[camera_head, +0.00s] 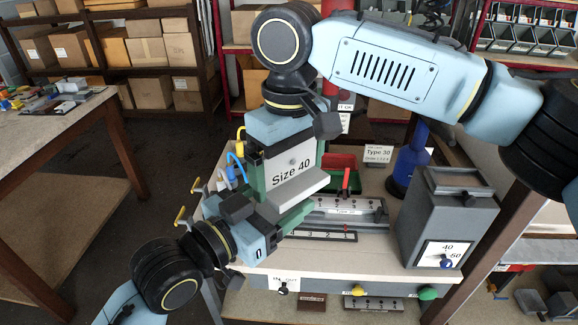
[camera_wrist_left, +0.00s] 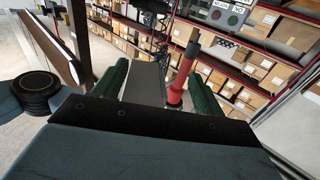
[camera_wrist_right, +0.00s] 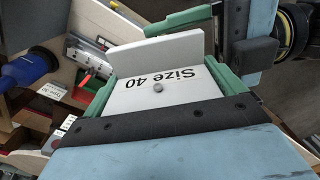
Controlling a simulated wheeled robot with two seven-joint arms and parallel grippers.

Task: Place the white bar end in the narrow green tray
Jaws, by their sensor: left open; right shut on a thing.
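The white bar end (camera_head: 295,178), an L-shaped piece marked "Size 40", is held in my right gripper (camera_head: 285,165), which comes down from above. In the right wrist view it (camera_wrist_right: 160,92) sits between the green fingers, its flange standing across the far end. My left gripper (camera_head: 290,218) is open, close beside and below the piece in the head view. In the left wrist view a grey shape (camera_wrist_left: 145,84) lies between its fingers; I cannot tell whether they touch it. A green tray (camera_head: 344,160) is partly hidden behind the piece; a green tray also shows in the right wrist view (camera_wrist_right: 51,90).
A red tray (camera_head: 332,186) adjoins the green one. A numbered grey fixture (camera_head: 345,212) with a red lever is in front. A grey box (camera_head: 447,215) with a dial stands at the right, and a blue post (camera_head: 408,165) behind it. Shelving is at the back.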

